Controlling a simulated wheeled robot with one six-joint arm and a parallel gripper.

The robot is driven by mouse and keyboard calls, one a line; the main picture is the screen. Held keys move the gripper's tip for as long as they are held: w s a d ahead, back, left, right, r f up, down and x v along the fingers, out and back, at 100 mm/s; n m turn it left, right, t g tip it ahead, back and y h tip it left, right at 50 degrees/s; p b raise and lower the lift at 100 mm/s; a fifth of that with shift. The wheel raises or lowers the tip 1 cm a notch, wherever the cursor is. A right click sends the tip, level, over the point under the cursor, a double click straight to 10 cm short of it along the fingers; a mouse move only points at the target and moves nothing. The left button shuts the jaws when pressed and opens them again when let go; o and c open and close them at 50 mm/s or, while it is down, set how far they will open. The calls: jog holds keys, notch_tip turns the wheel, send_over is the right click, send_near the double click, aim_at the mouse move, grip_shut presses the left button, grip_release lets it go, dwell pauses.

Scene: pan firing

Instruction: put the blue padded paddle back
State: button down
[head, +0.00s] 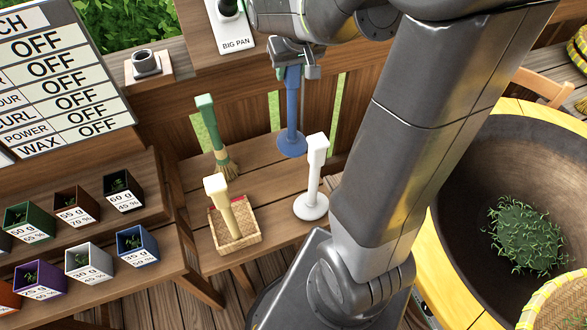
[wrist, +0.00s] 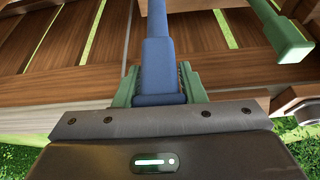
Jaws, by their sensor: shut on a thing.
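The blue padded paddle (head: 292,112) hangs upright from my gripper (head: 296,68), with its round blue pad (head: 292,144) at the lower end. The pad is over or on the back of the wooden table; I cannot tell whether it touches. My gripper is shut on the paddle's handle top. In the wrist view the blue handle (wrist: 157,68) sits between the green finger pads of my gripper (wrist: 157,90). The paddle's lower end is out of that view.
On the wooden table (head: 265,190) stand a green-handled brush (head: 212,128), a cream-handled tool (head: 222,200) in a woven tray (head: 245,238) and a white paddle (head: 314,180). A large pan (head: 460,215) with green leaves (head: 525,235) is at the right. Small boxes of leaves (head: 88,258) are at the left.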

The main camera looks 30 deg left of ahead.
aim_at(289, 98)
jog(key=shift+s+a+r, duration=0.15)
jog(key=shift+s+r, duration=0.1)
jog(key=shift+s, duration=0.1)
jog(key=shift+s+f, duration=0.15)
notch_tip(289, 98, down, 9)
jog(key=shift+f, duration=0.2)
jog(key=shift+f, duration=0.2)
jog(key=c, duration=0.9)
grip_release()
jog(key=shift+r, duration=0.45)
jog(key=v, duration=1.1)
jog(key=shift+r, duration=0.2)
